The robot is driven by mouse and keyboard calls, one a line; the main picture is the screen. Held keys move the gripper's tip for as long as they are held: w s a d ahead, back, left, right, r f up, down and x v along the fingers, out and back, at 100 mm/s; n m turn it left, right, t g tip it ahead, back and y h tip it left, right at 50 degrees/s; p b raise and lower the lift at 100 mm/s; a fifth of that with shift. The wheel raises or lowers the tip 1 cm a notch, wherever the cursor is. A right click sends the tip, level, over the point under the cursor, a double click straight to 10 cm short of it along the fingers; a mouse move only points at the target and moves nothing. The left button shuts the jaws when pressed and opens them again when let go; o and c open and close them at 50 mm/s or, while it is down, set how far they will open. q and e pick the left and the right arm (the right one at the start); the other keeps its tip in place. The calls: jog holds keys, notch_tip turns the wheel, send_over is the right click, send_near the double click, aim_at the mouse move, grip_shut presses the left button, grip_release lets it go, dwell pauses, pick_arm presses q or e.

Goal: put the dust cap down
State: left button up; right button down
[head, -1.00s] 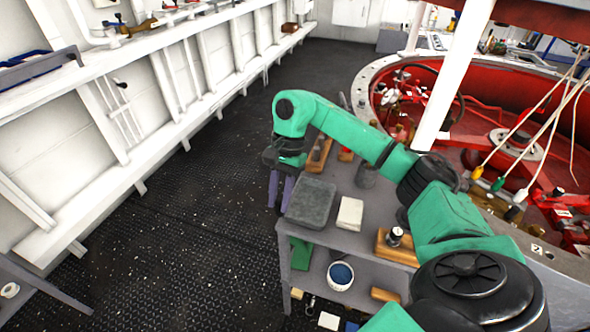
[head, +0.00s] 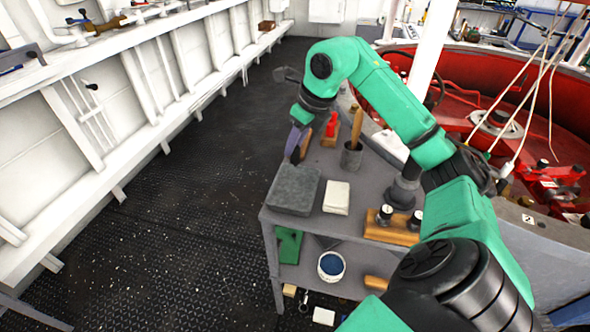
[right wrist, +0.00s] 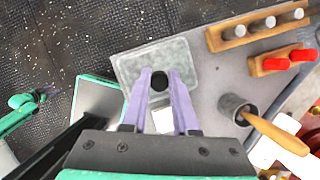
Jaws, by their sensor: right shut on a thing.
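The dust cap (right wrist: 159,81) is a small, round black piece. It shows in the right wrist view between the tips of my right gripper's purple fingers (right wrist: 159,88), which are shut on it. In the head view my right gripper (head: 293,150) points down near the far left corner of the grey pad (head: 293,190) on the bench; I cannot make out the cap there. In the right wrist view the cap appears over the grey pad (right wrist: 180,52); the exact height is hard to tell.
On the bench (head: 360,195) stand a white block (head: 336,198), a dark pot (head: 352,158) with a wooden handle, a wooden holder with plugs (head: 392,232) and a red-topped wooden block (head: 331,128). A blue-filled bucket (head: 330,266) sits below. Open floor lies left.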

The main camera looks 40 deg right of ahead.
notch_tip(320, 180, down, 9)
jog(key=shift+f, duration=0.15)
jog(key=shift+f+b, duration=0.2)
jog(key=shift+b, duration=0.1)
jog(key=c, duration=0.7)
grip_release()
jog(key=shift+r, duration=0.1)
pick_arm(q)
jog(key=shift+s+f, duration=0.2)
jog(key=shift+f, duration=0.35)
pick_arm(e)
jog(key=shift+r, duration=0.35)
pick_arm(q)
jog(key=shift+f+b, duration=0.3)
jog(key=shift+f, duration=0.1)
pick_arm(e)
jog(key=v, duration=1.1)
jog(key=shift+s+r, duration=0.2)
jog(key=shift+r, duration=0.05)
